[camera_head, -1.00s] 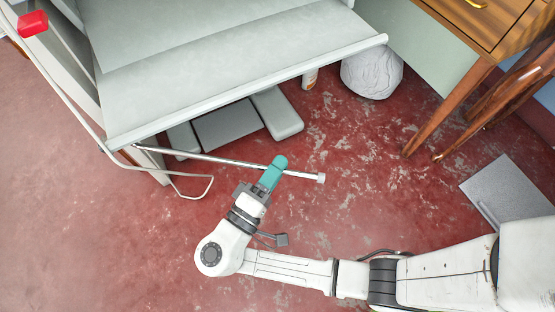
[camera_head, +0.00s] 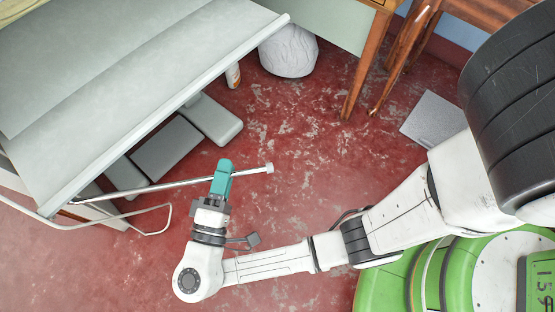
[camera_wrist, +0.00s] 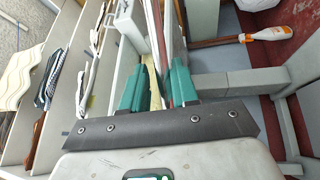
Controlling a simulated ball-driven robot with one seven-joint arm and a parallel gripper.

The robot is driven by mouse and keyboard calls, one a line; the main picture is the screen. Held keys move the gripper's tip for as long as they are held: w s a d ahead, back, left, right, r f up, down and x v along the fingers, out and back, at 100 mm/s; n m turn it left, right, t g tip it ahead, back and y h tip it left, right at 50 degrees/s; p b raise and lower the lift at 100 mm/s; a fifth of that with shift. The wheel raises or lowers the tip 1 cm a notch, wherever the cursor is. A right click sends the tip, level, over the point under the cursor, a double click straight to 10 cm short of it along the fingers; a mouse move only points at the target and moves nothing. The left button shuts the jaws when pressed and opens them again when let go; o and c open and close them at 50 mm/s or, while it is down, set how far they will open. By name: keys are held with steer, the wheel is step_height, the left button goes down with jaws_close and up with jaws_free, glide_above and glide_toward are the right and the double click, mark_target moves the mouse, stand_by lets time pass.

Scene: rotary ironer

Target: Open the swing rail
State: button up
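The swing rail (camera_head: 150,188) is a thin pale metal bar with a square end cap. It juts out at an angle from beneath the lower left of the ironer's front edge, low over the red floor. My gripper (camera_head: 224,172), with teal fingers, reaches across the rail near its capped end and hides a short stretch of it. In the wrist view, the two teal fingers of my gripper (camera_wrist: 155,85) stand apart with a visible gap. Narrow bars show between them, but whether a finger touches the rail is unclear.
The pale ironer board (camera_head: 110,95) overhangs a grey pedal plate (camera_head: 167,148). A white bundle (camera_head: 288,50) and a bottle (camera_head: 233,75) stand behind. Wooden table legs (camera_head: 365,65) and a grey floor plate (camera_head: 433,120) are at right. A loose white cable (camera_head: 150,232) lies near the rail.

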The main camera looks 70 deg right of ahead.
steer(key=o, duration=0.3)
step_height(320, 180, up, 3)
steer(key=shift+s+r+p, duration=0.15)
steer(key=shift+r+p, duration=0.05)
steer(key=shift+p, duration=0.6)
steer(key=o, duration=0.6)
steer(key=shift+s+r+p, duration=0.5)
steer(key=shift+s+r, duration=0.2)
steer(key=shift+r, duration=0.15)
steer(key=shift+o, duration=0.2)
steer(key=s+r+p, duration=0.4)
steer(key=s+r, duration=0.3)
steer(key=s, duration=0.4)
steer(key=shift+s+d+r, duration=0.1)
steer(key=shift+s+r, duration=0.25)
steer(key=shift+s, duration=0.15)
steer(key=c, duration=0.9)
steer(key=shift+s+f, duration=0.1)
steer(key=shift+s, duration=0.15)
steer(key=shift+c, duration=0.2)
steer(key=shift+f, duration=0.1)
